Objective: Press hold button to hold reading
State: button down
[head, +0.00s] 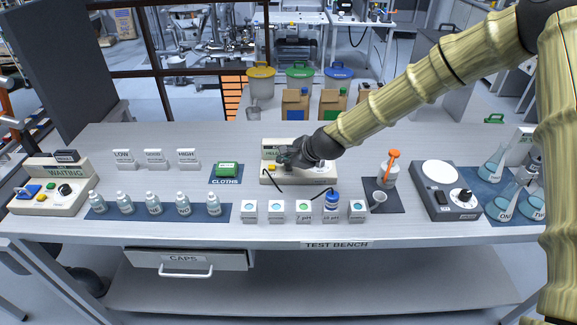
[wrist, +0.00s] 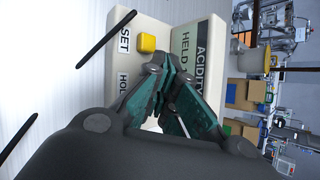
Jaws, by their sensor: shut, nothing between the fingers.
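The cream acidity meter (head: 266,181) stands at the middle of the bench. In the wrist view its housing (wrist: 146,22) bears an ACIDITY sign, and its green display (wrist: 182,42) begins with HELD, the rest covered by my fingers. The yellow button (wrist: 147,42) by the SET label is in plain view, and it also shows in the head view (head: 271,168). My gripper (head: 281,159) is shut and empty at the meter's front. In the wrist view its fingertips (wrist: 153,70) are by the partly covered HOLD label. The hold button is hidden, so contact cannot be told.
A green CLOTHS pack (head: 227,170) is left, a wash bottle (head: 389,172) and a stirrer plate (head: 446,205) right.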

aim_at(287, 168)
jog(key=shift+r+p, duration=0.35)
jog(key=shift+r, duration=0.35)
jog(key=shift+r+p, duration=1.6)
jog(key=shift+r, duration=0.9)
